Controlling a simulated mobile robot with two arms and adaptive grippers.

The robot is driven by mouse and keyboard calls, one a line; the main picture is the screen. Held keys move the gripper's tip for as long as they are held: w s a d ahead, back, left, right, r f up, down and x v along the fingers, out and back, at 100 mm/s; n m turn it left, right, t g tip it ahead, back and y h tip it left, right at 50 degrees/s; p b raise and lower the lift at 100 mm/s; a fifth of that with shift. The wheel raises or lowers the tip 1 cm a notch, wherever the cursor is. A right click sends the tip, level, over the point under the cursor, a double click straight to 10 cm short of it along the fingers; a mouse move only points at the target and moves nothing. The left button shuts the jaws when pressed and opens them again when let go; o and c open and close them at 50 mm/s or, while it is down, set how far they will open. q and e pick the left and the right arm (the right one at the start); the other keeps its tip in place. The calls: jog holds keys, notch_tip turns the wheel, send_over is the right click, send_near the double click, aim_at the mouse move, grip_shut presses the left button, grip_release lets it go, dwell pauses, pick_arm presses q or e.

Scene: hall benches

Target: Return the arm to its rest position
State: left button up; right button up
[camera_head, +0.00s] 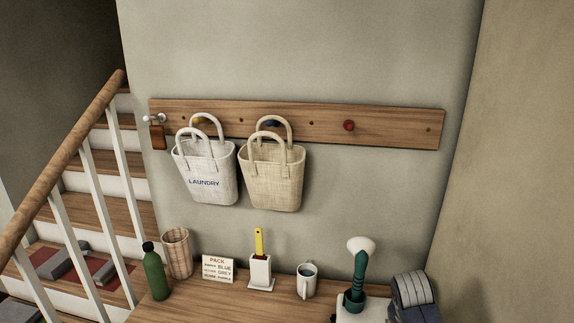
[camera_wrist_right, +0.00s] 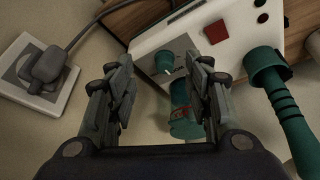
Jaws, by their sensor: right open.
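My right gripper (camera_wrist_right: 163,78) shows in the right wrist view with its two dark fingers apart. I see nothing held between them. Beyond the fingers is a white box (camera_wrist_right: 160,30) with a small knob and red buttons. A teal cylinder (camera_wrist_right: 184,122) shows between the fingers, partly hidden by the right-hand finger. My left gripper is in neither view.
A wooden peg rail (camera_head: 385,128) carries a white laundry bag (camera_head: 205,172) and a tan bag (camera_head: 272,180). The bench below holds a green bottle (camera_head: 154,275), wicker basket (camera_head: 177,253), sign (camera_head: 217,268), yellow-handled brush (camera_head: 259,245) and mug (camera_head: 306,282). A stair railing (camera_head: 75,145) stands left.

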jog(key=s+a+f+n+y, duration=0.1)
jog(key=s+a+f+n, duration=0.2)
jog(key=s, duration=0.4)
jog(key=s+a+f+n, duration=0.2)
jog(key=s+f, duration=0.1)
jog(key=s, duration=0.3)
jog(key=s+a+r+n+y, duration=0.1)
jog(key=s+a+n, duration=0.25)
jog(key=s, duration=0.45)
jog(key=s+a+r+n+y, duration=0.15)
jog(key=s+a, duration=0.25)
jog(key=s, duration=0.4)
notch_tip(320, 180, down, 34)
jog(key=s+f+n+b, duration=0.1)
jog(key=b, duration=0.7)
jog(key=s+d+f+g+b, duration=0.1)
jog(key=s+f+b, duration=0.2)
jog(key=s+f, duration=0.5)
jog(key=s+d+f+g+b, duration=0.1)
jog(key=s+d+f+b, duration=0.1)
jog(key=s+f, duration=0.7)
notch_tip(320, 180, down, 6)
jog(key=shift+d+b, duration=0.2)
jog(key=shift+b, duration=0.55)
